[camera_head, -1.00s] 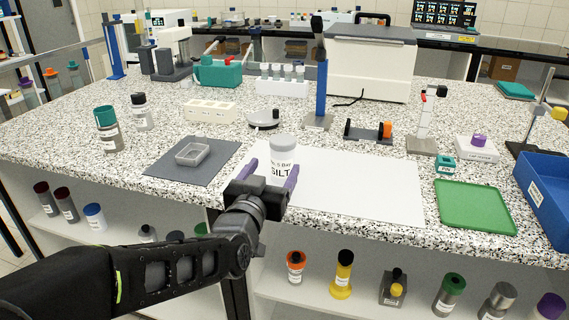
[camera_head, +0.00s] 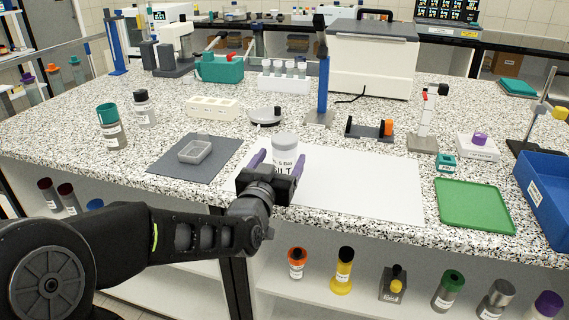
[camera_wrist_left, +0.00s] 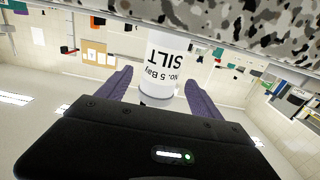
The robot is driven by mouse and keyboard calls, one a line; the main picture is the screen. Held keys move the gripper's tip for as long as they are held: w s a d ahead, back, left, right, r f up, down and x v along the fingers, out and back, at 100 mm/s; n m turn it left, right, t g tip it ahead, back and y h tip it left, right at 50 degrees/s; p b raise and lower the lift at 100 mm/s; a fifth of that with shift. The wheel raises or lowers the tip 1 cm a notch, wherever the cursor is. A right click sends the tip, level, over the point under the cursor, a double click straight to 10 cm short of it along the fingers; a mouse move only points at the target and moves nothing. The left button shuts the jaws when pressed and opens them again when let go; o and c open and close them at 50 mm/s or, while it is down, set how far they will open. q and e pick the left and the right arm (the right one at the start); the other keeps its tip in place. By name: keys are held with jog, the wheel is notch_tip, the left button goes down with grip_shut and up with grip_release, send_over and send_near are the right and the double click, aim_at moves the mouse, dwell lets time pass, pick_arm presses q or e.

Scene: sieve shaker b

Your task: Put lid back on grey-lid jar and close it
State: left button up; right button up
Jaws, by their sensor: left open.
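The grey-lid jar (camera_head: 284,168), white with a label reading SILT, stands upright at the left part of a white sheet. Its light grey top (camera_head: 285,141) looks like the lid sitting on it; whether it is fully closed I cannot tell. My left gripper (camera_head: 277,162) is open, with its purple fingers on either side of the jar and the wrist on the near side. In the left wrist view the jar (camera_wrist_left: 168,52) appears upside down between the two fingers (camera_wrist_left: 157,82), with gaps visible on both sides. My right gripper is not in view.
A grey mat (camera_head: 165,168) with a small grey tray (camera_head: 195,151) lies to the left. The white sheet (camera_head: 370,185) is bare to the right of the jar. A blue-column stand (camera_head: 322,95) rises behind.

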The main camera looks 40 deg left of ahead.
aim_at(281, 158)
pick_arm(q)
jog(key=x, duration=0.3)
jog(key=shift+w+a+f, duration=0.1)
jog(key=shift+w, duration=0.2)
jog(key=shift+c, duration=0.2)
jog(key=c, duration=1.5)
notch_tip(281, 158, up, 10)
jog(key=shift+r+p, duration=0.1)
jog(key=shift+p, duration=0.65)
